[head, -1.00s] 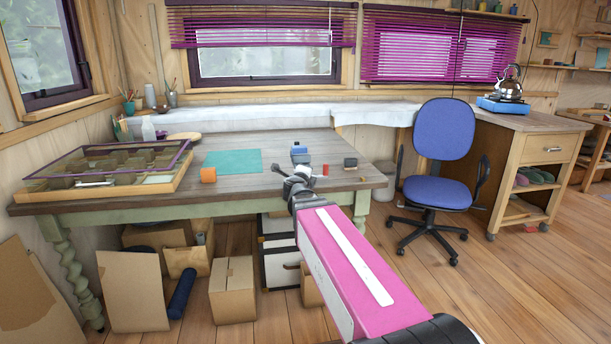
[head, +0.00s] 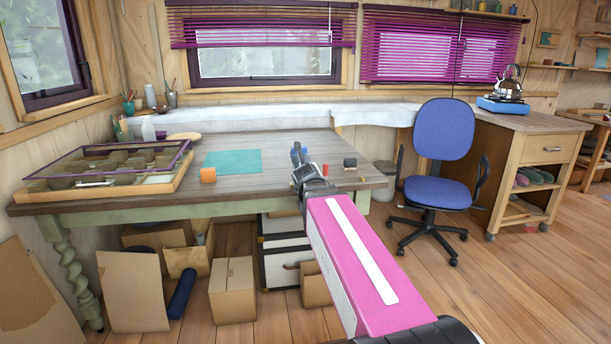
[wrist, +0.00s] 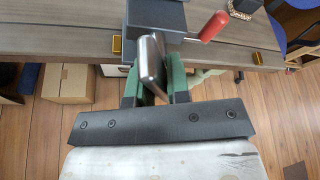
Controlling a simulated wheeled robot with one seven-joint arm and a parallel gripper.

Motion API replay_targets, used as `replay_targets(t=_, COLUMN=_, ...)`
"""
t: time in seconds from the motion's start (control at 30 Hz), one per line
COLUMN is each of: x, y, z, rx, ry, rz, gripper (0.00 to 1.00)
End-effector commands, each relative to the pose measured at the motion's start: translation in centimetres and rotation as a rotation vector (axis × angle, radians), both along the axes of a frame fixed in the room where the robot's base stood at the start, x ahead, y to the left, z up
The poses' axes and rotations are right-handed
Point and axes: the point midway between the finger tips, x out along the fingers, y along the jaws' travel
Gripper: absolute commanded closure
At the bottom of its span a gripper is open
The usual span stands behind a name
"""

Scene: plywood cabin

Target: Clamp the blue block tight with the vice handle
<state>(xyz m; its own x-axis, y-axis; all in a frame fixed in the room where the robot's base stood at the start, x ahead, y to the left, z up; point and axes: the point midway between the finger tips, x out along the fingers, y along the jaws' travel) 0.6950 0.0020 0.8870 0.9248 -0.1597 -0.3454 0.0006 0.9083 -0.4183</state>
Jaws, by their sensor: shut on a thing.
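The vice (wrist: 158,14) is a dark grey body at the table's front edge, at the top of the wrist view. Its handle has a red grip (wrist: 214,26), which also shows as a small red spot in the head view (head: 325,167). My gripper (wrist: 153,74) has green-padded fingers on either side of a smooth silver metal part (wrist: 151,66) of the vice handle, and is shut on it. In the head view my gripper (head: 305,172) is at the table edge and hides most of the vice. Some blue of the block (head: 296,152) shows just behind it; its seat in the jaws is hidden.
Cardboard boxes (head: 232,290) stand below. A blue chair (head: 444,140) is to the right.

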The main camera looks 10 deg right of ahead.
Motion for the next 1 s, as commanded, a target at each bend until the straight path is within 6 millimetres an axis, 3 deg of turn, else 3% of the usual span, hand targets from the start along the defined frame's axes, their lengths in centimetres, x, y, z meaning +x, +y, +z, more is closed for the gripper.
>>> replay_targets(t=0.33, x=-0.11, y=-0.02, z=-0.2, rx=0.147, ry=0.008, rz=-0.002, gripper=1.0)
replay_targets(t=0.87, x=-0.12, y=-0.01, z=-0.23, rx=0.173, ry=0.009, rz=-0.002, gripper=1.0)
replay_targets(t=0.9, x=-0.12, y=-0.01, z=-0.23, rx=0.173, ry=0.009, rz=-0.002, gripper=0.8)
replay_targets(t=0.93, x=-0.12, y=-0.01, z=-0.23, rx=0.173, ry=0.009, rz=-0.002, gripper=0.7)
replay_targets(t=0.97, x=-0.12, y=0.0, z=-0.21, rx=0.173, ry=0.008, rz=-0.002, gripper=0.62)
replay_targets(t=1.0, x=-0.1, y=0.0, z=-0.19, rx=0.173, ry=0.007, rz=-0.002, gripper=0.62)
